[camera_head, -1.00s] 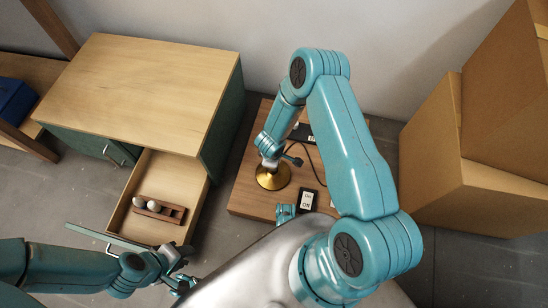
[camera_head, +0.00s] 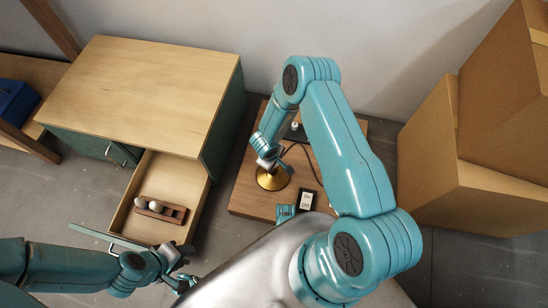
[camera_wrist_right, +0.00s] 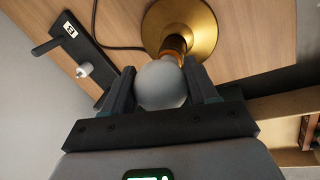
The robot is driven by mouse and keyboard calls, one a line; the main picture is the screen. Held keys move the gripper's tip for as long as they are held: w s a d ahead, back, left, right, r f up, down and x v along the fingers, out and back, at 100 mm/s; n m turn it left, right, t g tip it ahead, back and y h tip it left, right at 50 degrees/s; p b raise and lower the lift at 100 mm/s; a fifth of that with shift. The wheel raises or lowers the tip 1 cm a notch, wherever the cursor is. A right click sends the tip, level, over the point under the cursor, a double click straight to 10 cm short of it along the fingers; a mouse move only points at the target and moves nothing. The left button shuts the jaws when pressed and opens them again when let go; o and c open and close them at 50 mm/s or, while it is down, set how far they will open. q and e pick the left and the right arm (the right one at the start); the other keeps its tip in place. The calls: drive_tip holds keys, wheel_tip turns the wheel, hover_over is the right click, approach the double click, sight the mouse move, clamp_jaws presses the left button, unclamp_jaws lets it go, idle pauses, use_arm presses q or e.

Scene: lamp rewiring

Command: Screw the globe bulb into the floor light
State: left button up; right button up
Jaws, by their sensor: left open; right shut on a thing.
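The floor light (camera_head: 272,181) is a round gold base with a short socket; it stands on a wooden board. In the right wrist view its gold dish (camera_wrist_right: 205,30) and orange-brown socket (camera_wrist_right: 175,46) are at the top. The white globe bulb (camera_wrist_right: 162,86) is between the fingers of my right gripper (camera_wrist_right: 163,88), which is shut on it. The bulb is in line with the socket and appears to meet it; how deep it sits is hidden. In the head view my right gripper (camera_head: 266,160) is just above the light. My left gripper (camera_head: 182,272) is open near the drawer's front.
An open drawer (camera_head: 125,222) holds a wooden rack (camera_head: 175,213) with two pale bulbs. An On/Off switch (camera_head: 307,200) lies on the board (camera_head: 244,204). Behind is a black plate (camera_wrist_right: 92,58) with a white fitting and a cord. Cardboard boxes (camera_head: 430,165) stand at right.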

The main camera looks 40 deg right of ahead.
drive_tip(key=m, duration=0.4)
drive_tip(key=shift+s+a+g, duration=0.1)
drive_tip(key=shift+a+g, duration=0.05)
drive_tip(key=shift+g, duration=0.25)
use_arm(q)
drive_tip(key=shift+r, duration=0.45)
use_arm(e)
drive_tip(key=m, duration=0.3)
drive_tip(key=shift+g, duration=0.4)
drive_tip(key=m, duration=0.5)
drive_tip(key=shift+a+g, duration=0.2)
drive_tip(key=shift+g, duration=0.2)
